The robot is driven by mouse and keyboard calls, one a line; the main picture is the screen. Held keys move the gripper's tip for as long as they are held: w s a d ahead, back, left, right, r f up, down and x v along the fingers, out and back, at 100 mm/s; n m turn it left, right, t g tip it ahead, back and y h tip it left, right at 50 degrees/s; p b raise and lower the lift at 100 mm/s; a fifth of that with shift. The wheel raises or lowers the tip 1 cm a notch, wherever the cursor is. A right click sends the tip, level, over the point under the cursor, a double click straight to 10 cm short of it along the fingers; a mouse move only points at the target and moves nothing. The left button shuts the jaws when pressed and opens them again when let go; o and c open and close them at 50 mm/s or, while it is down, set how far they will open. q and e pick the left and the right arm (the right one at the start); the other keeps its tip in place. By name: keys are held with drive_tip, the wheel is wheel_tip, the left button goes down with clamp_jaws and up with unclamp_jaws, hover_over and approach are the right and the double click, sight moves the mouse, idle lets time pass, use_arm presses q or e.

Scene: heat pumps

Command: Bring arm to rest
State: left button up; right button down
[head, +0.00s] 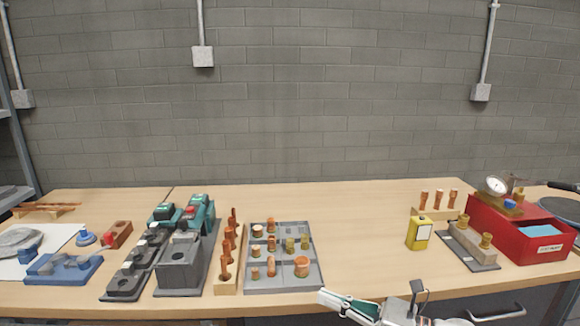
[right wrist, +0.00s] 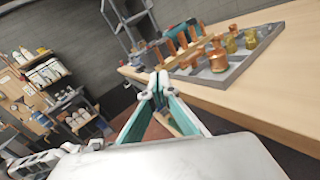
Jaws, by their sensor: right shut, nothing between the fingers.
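My right gripper (head: 328,297) is at the bottom of the head view, in front of the table's front edge and below the grey compartment tray (head: 285,285). Its fingers point to the left. In the right wrist view the fingertips (right wrist: 158,84) meet and hold nothing. The gripper is apart from the tray and the table. Part of my right arm (head: 400,312) shows behind the gripper, cut off by the frame's bottom edge. My left gripper is not in view.
The wooden table (head: 365,240) has free room in its middle. The tray holds several copper and brass fittings. Dark grey blocks (head: 183,262) and a blue fixture (head: 65,268) stand at left.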

drive_tip(key=s+d+f+m+t+h, duration=0.3)
drive_tip(key=f+m, duration=0.4)
drive_tip(key=m, duration=0.6)
drive_tip(key=s+d+f+m+t+h, duration=0.25)
drive_tip(key=f+m+t+h, duration=0.35)
drive_tip(key=m, duration=0.7)
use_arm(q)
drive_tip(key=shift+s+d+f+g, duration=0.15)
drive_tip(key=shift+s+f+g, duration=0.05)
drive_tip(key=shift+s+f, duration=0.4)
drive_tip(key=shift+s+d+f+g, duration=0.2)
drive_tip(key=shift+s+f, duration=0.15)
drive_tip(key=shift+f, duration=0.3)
use_arm(e)
drive_tip(key=s+d+f+m+g+h, duration=0.2)
drive_tip(key=s+d+f+m+g, duration=0.1)
drive_tip(key=s+f+m, duration=0.4)
drive_tip(key=s+d+f+m+g+h, duration=0.2)
drive_tip(key=s+f+m, duration=0.6)
drive_tip(key=f, duration=0.4)
drive_tip(key=shift+s+d+f+g+h, duration=0.25)
drive_tip(key=shift+d+g, duration=0.4)
drive_tip(key=shift+g, duration=0.35)
